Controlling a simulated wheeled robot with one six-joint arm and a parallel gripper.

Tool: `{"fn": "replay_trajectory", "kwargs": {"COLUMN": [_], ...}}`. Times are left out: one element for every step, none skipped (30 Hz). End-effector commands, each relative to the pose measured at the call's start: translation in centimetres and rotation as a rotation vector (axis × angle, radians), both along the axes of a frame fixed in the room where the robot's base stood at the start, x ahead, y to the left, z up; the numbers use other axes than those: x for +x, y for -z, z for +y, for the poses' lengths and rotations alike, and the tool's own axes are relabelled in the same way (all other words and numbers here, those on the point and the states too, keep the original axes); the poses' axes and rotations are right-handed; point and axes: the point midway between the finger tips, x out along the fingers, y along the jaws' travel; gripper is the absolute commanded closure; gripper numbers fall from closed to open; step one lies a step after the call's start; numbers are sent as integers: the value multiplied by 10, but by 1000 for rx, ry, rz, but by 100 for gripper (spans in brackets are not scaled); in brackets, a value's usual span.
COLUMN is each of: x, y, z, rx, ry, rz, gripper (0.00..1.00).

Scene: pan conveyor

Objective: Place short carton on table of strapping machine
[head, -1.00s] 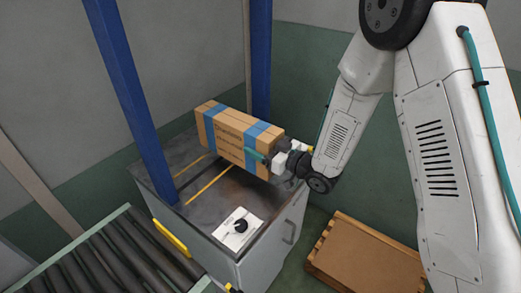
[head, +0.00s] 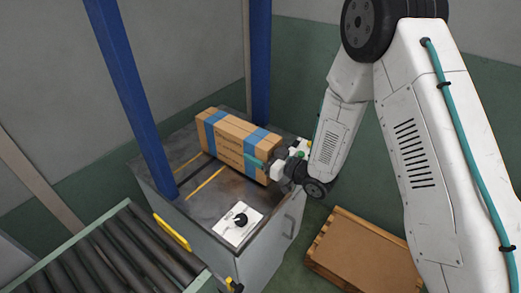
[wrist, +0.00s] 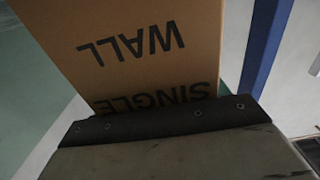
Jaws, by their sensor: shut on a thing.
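The short carton (head: 235,142) is a brown box with two blue bands, lying lengthwise over the back of the grey table (head: 205,205) of the strapping machine. My gripper (head: 277,157) is shut on the carton's right end, with one finger against its front face. The carton's underside is at or very close to the tabletop; I cannot tell whether it touches. In the wrist view the carton (wrist: 130,45) fills the upper middle, with "SINGLE WALL" printed upside down, above the dark edge of a gripper finger (wrist: 160,122).
Two blue posts (head: 131,90) rise at the table's left and back. A white panel with a black knob (head: 238,222) sits at the front corner. A roller conveyor (head: 110,255) is at lower left. A pallet with a brown top (head: 365,255) stands on the floor at right.

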Motion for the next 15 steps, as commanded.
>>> {"fn": "replay_trajectory", "kwargs": {"x": [0, 0, 0, 0, 0, 0, 0, 0, 0, 0, 0, 0, 0, 0, 0], "y": [0, -1, 0, 0, 0, 0, 0, 0, 0, 0, 0, 0, 0, 0, -2], "z": [0, 0, 0, 0, 0, 0, 0, 0, 0, 0, 0, 0, 0, 0, 0], "rx": [2, 2, 0, 0, 0, 0, 0, 0, 0, 0, 0, 0, 0, 0, 0], "ry": [0, 0, 0, 0, 0, 0, 0, 0, 0, 0, 0, 0, 0, 0, 0], "rz": [-3, -3, 0, 0, 0, 0, 0, 0, 0, 0, 0, 0, 0, 0, 0], "gripper": [71, 71, 25, 16, 8, 6, 6, 6, 6, 6, 6, 6, 6, 6, 6]}}
